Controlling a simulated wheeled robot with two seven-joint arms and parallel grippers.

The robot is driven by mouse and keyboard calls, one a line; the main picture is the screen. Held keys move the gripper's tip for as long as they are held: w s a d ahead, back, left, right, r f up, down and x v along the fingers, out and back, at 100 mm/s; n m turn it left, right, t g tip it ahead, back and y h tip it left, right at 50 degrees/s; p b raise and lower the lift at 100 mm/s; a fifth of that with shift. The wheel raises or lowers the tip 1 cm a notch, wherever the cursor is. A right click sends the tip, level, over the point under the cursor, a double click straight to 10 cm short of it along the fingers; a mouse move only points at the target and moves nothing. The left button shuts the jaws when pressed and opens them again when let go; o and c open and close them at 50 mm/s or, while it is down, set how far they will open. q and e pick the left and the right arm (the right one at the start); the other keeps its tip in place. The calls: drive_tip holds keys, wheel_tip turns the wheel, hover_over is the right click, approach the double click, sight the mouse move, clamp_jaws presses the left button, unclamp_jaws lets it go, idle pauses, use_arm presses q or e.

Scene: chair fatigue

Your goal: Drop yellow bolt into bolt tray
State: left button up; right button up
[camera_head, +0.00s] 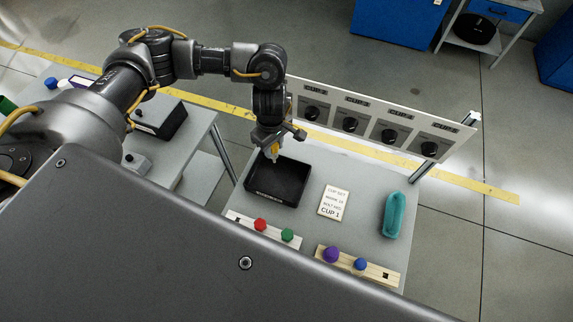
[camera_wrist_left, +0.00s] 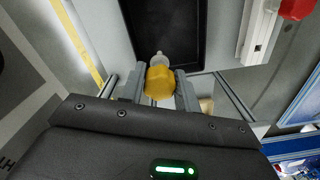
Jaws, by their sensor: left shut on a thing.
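My left gripper (camera_head: 271,150) is shut on the yellow bolt (camera_head: 275,152) and holds it at the upper left rim of the black bolt tray (camera_head: 250,193). In the left wrist view the yellow bolt (camera_wrist_left: 159,82) sits between the two fingers of my left gripper (camera_wrist_left: 160,88), its pale shank pointing toward the tray (camera_wrist_left: 197,42). The tray looks empty from above. The exact height of the bolt over the tray is hard to tell. My right gripper is not in view.
A white card (camera_head: 333,203) and a teal dish (camera_head: 394,214) lie right of the tray. Wooden racks in front hold red (camera_head: 260,224), green (camera_head: 288,235), purple (camera_head: 331,254) and blue (camera_head: 360,264) bolts. A knob panel (camera_head: 378,124) stands along the back edge. Another table (camera_head: 196,135) is at left.

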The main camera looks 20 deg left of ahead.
sight(273, 158)
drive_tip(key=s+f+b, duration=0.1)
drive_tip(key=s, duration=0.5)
use_arm(q)
drive_tip(key=f, duration=0.1)
drive_tip(key=f+b, duration=0.1)
drive_tip(key=f, duration=0.1)
drive_tip(key=shift+s+d+f+b, duration=0.1)
drive_tip(key=shift+s+b, duration=0.2)
drive_tip(key=shift+s, duration=0.05)
drive_tip(key=shift+s+f+b, duration=0.1)
drive_tip(key=shift+f+b, duration=0.55)
drive_tip(key=shift+f, duration=0.2)
drive_tip(key=shift+s+f, duration=0.15)
drive_tip(key=shift+f, duration=0.2)
drive_tip(key=o, duration=0.9)
drive_tip(key=shift+o, duration=0.5)
wheel_tip(273, 158, up, 10)
drive_tip(key=shift+r+b, duration=0.1)
drive_tip(key=shift+b, duration=0.3)
drive_tip(key=shift+r, duration=0.3)
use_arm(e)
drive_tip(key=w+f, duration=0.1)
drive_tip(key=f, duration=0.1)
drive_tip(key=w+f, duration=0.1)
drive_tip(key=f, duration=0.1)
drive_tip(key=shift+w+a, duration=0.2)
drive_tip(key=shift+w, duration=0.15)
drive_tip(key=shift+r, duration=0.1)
